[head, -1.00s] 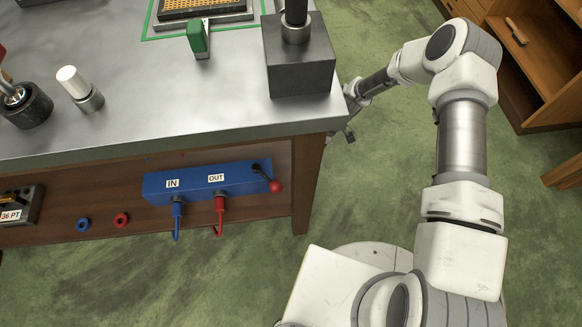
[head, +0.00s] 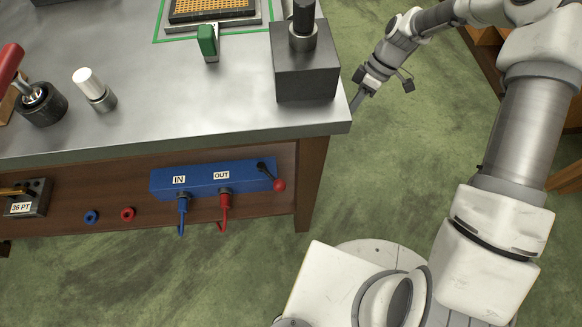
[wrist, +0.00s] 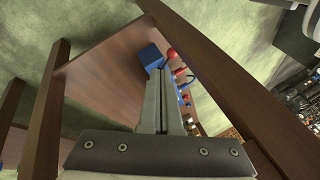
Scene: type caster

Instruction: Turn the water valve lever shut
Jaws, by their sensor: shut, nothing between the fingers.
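The blue valve block (head: 213,179) labelled IN and OUT is fixed to the wooden front panel under the bench top. Its black lever (head: 267,171) ends in a red ball (head: 279,185) at the block's right end, pointing down and right. My gripper (head: 356,105) is beside the bench's right corner, apart from the lever, with its fingers shut and empty. In the wrist view the shut fingers (wrist: 167,85) point toward the blue block (wrist: 151,57) and the red ball (wrist: 171,53). The fingers hide part of the block and the lever's arm.
A wooden leg (head: 311,185) stands right of the valve. Blue (head: 183,212) and red (head: 224,210) hoses hang below the block. A dark metal block (head: 305,70) sits on the bench's right corner. Green floor (head: 400,170) is open to the right.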

